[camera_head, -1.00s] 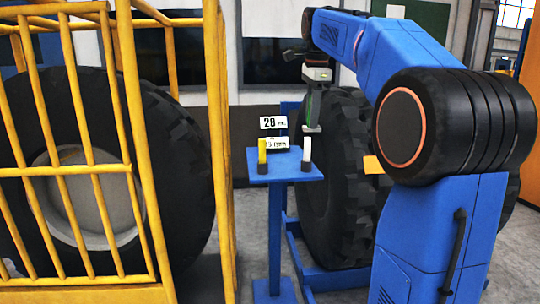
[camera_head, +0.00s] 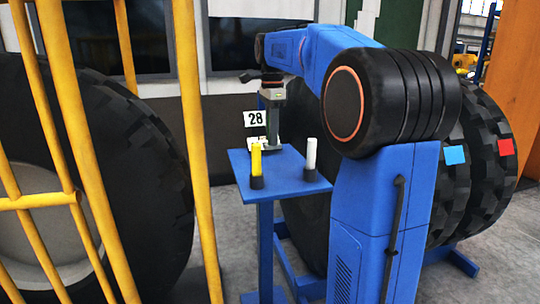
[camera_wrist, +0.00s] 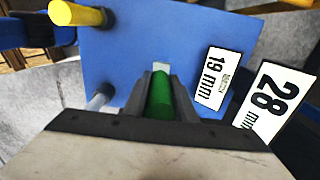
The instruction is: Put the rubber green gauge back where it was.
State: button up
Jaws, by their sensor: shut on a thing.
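My gripper (camera_head: 272,125) points down over the back part of a small blue stand (camera_head: 290,185). In the wrist view my gripper (camera_wrist: 160,92) is shut on the green gauge (camera_wrist: 160,97), a short green cylinder with a pale tip, seen over the blue top. In the head view the green gauge cannot be made out. A yellow gauge (camera_head: 256,158) and a white gauge (camera_head: 311,153) stand upright in black holders on the stand. Cards reading 28 (camera_head: 257,118) and 19 mm (camera_wrist: 217,78) are by the stand's edge. I see no empty holder.
A yellow barred cage (camera_head: 190,130) with a large tyre (camera_head: 130,150) behind it is close on the left. More big tyres (camera_head: 490,160), with blue and red patches, stand behind my arm on the right. Grey floor shows around the stand.

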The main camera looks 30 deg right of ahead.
jog(key=shift+f, duration=3.05)
jog(key=o, duration=0.9)
jog(key=shift+f, duration=0.1)
notch_tip(320, 180, up, 12)
jog(key=shift+r, duration=0.1)
jog(key=shift+s, duration=0.1)
